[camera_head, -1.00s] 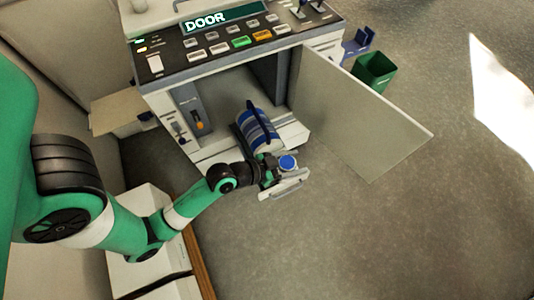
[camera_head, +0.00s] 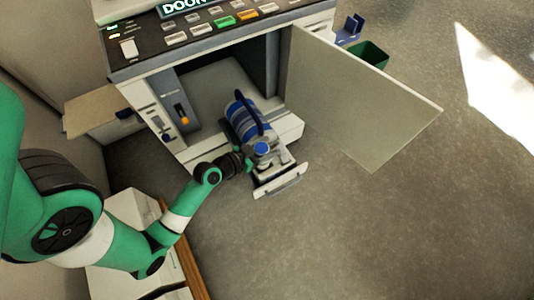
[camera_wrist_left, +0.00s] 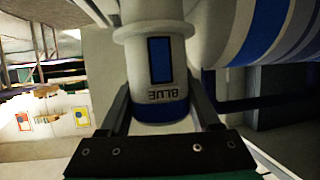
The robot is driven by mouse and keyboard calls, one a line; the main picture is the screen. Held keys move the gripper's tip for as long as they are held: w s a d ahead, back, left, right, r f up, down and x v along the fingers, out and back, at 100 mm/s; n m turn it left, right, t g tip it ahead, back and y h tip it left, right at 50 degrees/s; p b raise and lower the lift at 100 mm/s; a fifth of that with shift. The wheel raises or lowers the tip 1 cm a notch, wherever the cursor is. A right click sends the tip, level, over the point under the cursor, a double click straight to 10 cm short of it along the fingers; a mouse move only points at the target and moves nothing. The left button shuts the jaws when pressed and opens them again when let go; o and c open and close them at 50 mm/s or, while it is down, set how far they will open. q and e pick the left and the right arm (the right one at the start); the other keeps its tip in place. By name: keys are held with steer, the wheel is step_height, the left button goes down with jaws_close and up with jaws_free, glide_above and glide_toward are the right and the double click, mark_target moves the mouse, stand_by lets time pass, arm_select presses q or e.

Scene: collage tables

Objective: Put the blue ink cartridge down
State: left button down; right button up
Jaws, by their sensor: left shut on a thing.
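The blue ink cartridge (camera_wrist_left: 160,75) is a white cylinder with a blue band, a dark blue patch and the word BLUE, upside down in the left wrist view. Its round blue top (camera_head: 261,149) shows in the head view. My left gripper (camera_head: 248,160) is shut on it, one finger on each side, above the pulled-out tray (camera_head: 281,181) of the machine. A blue-and-white striped drum (camera_head: 243,119) lies just behind the cartridge. Whether the cartridge touches the tray, I cannot tell. My right gripper is not in view.
The machine's door (camera_head: 350,90) stands wide open to the right of the tray. The control panel (camera_head: 215,28) is above the opening. A green bin (camera_head: 369,54) stands behind the door. The floor in front is clear.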

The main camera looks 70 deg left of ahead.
arm_select(q)
steer(key=shift+f+b, duration=1.2)
steer(key=shift+f, duration=0.85)
steer(key=shift+c, duration=0.5)
jaws_free()
steer(key=shift+r, duration=0.1)
steer(key=shift+r, duration=0.1)
steer(key=shift+s+r+p, duration=0.15)
steer(key=shift+r+p, duration=0.05)
steer(key=shift+p, duration=0.2)
steer(key=p+v, duration=0.1)
steer(key=v, duration=1)
steer(key=shift+s, duration=0.3)
steer(key=shift+d+r, duration=0.1)
steer(key=shift+d, duration=0.05)
